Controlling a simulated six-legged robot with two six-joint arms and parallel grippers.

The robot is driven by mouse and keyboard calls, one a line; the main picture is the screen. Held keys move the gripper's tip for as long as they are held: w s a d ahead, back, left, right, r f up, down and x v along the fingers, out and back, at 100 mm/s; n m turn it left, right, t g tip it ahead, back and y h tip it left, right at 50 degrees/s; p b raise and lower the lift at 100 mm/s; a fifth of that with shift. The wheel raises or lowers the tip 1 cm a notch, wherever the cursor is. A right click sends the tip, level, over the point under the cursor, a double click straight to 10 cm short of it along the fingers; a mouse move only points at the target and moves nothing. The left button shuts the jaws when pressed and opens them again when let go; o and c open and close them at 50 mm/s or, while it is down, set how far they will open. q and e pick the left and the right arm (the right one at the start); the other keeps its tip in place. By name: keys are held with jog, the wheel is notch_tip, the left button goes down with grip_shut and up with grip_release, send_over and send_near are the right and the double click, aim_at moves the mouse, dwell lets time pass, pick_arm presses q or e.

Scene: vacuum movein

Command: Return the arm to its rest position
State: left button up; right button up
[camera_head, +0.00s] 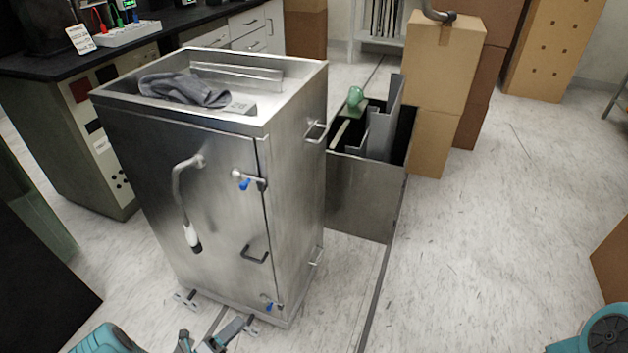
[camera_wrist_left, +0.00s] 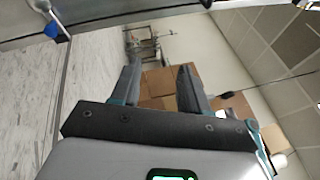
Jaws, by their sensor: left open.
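My left gripper (camera_head: 212,338) is at the bottom edge of the head view, low in front of a steel cabinet (camera_head: 215,215). Its jaws are apart with nothing between them. In the left wrist view the two dark fingers of my left gripper (camera_wrist_left: 158,72) stand spread, and cardboard boxes show in the distance behind them. A teal part of my left arm (camera_head: 100,342) shows at the lower left. A teal part of my other arm (camera_head: 605,332) shows at the lower right corner; its gripper is out of frame.
Boxes (camera_head: 440,70) are stacked farther back. A black-topped bench (camera_head: 150,30) is at left. The right floor (camera_head: 480,230) is clear.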

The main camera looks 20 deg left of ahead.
pick_arm(q)
jog(key=w+d+r+n+g+b, duration=0.3)
jog(key=w+d+r+b, duration=0.15)
jog(key=w+d, duration=0.85)
jog(key=s+d+n+g+y+b, duration=0.1)
jog(key=s+d+n+g+y, duration=0.1)
jog(key=s+d+n+g, duration=0.4)
jog(key=s+d+f+n+g+y, duration=0.1)
jog(key=s+f+n+g+y, duration=0.2)
jog(key=s+n, duration=0.7)
jog(key=s+f+n+g+y, duration=0.1)
jog(key=s+f+n+g, duration=0.35)
jog(key=s+n, duration=0.5)
notch_tip(320, 180, up, 31)
jog(key=s+d+p, duration=0.1)
jog(key=p, duration=2.9)
jog(key=shift+g+h+p, duration=0.3)
jog(key=shift+g+p, duration=0.05)
jog(key=shift+g, duration=0.1)
jog(key=shift+d+n, duration=0.1)
jog(key=shift+n, duration=0.15)
